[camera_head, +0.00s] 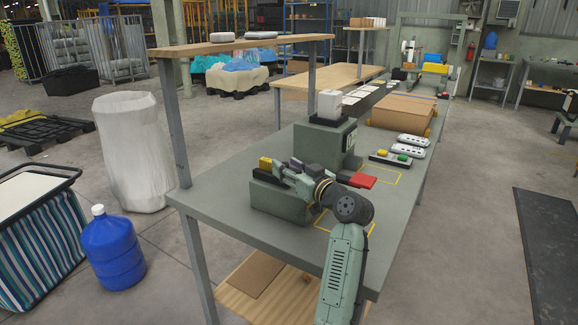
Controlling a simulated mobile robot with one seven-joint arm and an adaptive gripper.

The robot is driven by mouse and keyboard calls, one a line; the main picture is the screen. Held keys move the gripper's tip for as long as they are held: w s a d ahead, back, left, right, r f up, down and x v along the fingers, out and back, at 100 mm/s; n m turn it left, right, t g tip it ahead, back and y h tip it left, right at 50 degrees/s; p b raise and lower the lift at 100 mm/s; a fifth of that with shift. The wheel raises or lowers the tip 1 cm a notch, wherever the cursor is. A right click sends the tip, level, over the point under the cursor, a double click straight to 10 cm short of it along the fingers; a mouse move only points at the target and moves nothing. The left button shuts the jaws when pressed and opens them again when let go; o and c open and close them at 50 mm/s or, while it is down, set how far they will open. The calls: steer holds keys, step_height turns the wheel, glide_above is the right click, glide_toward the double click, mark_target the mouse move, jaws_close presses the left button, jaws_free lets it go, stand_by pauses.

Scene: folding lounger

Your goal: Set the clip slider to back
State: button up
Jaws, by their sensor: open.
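I cannot tell for certain which part is the clip slider. A yellow ribbed piece (265,163) stands on top of a low grey-green block (278,202) on the workbench. My gripper (281,171) is open, with its fingertips close to the right of the yellow piece and above the block. I cannot tell whether they touch it. My wrist and forearm come in from the lower right and hide the block's right side. A red flat piece with a black part (357,180) lies on the bench to the right, partly behind my wrist.
A taller grey-green box (325,146) with a white block (330,103) on top stands behind my gripper. A small panel with yellow, green and red parts (391,158) and white strips (411,140) lie farther right. A shelf post (175,125) rises at left. The bench's near left corner is clear.

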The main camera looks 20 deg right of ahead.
jaws_close()
stand_by(0.5)
stand_by(0.3)
